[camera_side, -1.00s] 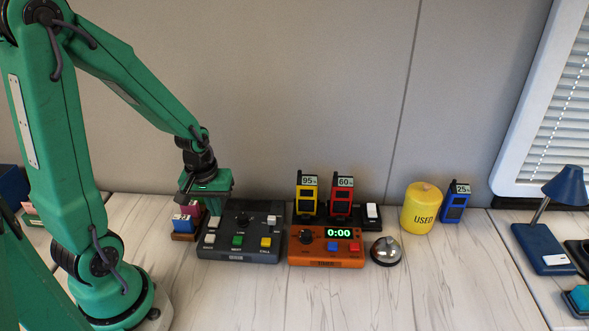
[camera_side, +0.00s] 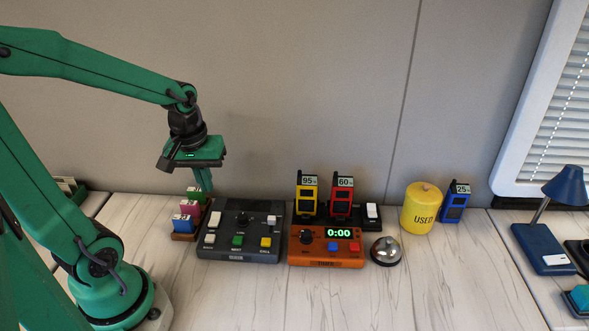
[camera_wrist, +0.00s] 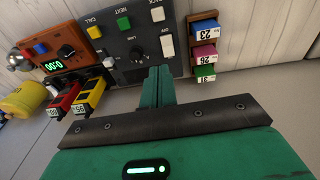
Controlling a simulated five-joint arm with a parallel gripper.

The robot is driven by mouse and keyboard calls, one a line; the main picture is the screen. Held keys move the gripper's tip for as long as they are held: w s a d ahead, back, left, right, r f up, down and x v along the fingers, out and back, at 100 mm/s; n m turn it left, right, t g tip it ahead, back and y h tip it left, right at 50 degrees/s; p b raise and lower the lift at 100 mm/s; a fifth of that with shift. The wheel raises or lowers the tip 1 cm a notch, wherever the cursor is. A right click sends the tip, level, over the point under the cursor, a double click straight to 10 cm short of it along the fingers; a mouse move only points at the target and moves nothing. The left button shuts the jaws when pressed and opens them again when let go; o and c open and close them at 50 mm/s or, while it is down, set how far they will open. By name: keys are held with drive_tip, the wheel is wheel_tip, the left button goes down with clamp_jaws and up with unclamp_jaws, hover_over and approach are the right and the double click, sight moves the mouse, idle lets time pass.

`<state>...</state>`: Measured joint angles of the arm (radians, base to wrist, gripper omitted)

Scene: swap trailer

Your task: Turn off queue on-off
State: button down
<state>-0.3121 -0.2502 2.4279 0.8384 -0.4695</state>
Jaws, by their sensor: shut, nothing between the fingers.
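The dark grey queue panel (camera_side: 238,254) lies on the table. My gripper (camera_side: 206,187) is shut and empty, pointing down above the panel's back left.
A rack with numbered blue, pink and green tickets (camera_side: 187,221) stands close left of the panel. An orange timer (camera_side: 325,262) reading 0:00 adjoins its right. Yellow (camera_side: 307,198) and red (camera_side: 341,198) handsets stand behind. A bell (camera_side: 386,251) and yellow canister (camera_side: 421,212) are farther right.

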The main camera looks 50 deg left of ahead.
drive_tip(key=shift+s+d+r, duration=0.15)
drive_tip(key=shift+r, duration=0.35)
drive_tip(key=shift+s+d+r, duration=0.15)
drive_tip(key=shift+r, duration=0.3)
drive_tip(key=shift+s+d+r, duration=0.15)
drive_tip(key=shift+r, duration=0.35)
drive_tip(key=s+d+r+m+t, duration=0.2)
drive_tip(key=d+r+m+t, duration=0.2)
drive_tip(key=m, duration=0.5)
drive_tip(key=shift+d+r, duration=1.15)
drive_tip(key=shift+d, duration=0.45)
